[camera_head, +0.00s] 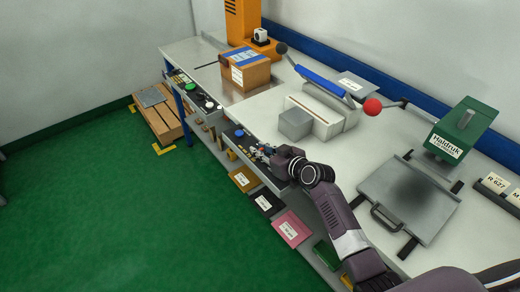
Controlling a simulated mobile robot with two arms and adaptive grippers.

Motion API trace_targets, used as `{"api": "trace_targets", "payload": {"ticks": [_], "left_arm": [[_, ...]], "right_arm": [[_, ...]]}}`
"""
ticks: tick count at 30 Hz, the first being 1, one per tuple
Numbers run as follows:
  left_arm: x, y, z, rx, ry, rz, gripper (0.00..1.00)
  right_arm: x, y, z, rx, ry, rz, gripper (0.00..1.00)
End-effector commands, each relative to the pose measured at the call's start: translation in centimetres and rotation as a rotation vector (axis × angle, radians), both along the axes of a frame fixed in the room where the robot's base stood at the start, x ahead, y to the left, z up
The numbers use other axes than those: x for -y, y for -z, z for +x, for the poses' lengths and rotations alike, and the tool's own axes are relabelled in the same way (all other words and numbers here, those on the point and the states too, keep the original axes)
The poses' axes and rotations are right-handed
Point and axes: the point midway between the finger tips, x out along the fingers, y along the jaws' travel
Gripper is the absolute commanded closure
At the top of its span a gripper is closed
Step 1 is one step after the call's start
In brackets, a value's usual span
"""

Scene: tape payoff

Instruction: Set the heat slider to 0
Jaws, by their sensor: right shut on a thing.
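My right gripper (264,154) reaches in from the lower right. Its fingers are at the control panel (237,134) on the bench's front edge, below the bar sealer. It is shut on a small part there, which looks like the heat slider's knob. The fingers and wrist cover most of that part, so the slider's scale and setting cannot be read. My left gripper is not in view.
The bar sealer (326,113) with a blue arm stands behind the panel. A cardboard box (245,75) sits farther left. A green press (463,127) and a grey plate (405,205) are at right. A second panel (194,92) lies left. The green floor is open.

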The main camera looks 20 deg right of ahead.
Motion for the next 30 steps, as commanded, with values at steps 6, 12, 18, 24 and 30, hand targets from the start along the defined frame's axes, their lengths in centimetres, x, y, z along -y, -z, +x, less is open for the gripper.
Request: {"api": "trace_targets", "payload": {"ticks": [6,12,18,24,30], "left_arm": [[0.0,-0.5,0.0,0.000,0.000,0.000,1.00],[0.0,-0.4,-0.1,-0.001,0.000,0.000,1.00],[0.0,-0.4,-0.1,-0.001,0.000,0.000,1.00],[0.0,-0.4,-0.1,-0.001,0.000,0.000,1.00],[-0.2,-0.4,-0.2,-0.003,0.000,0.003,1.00]], "right_arm": [[1.0,0.0,-2.4,0.000,-0.001,-0.005,1.00],[0.9,0.1,-2.6,-0.002,0.000,-0.001,1.00],[0.9,0.1,-2.6,-0.002,0.000,-0.001,0.70],[0.9,0.0,-2.5,-0.001,0.000,0.000,0.64],[1.0,-0.1,-2.8,-0.001,0.000,0.000,0.64]]}}
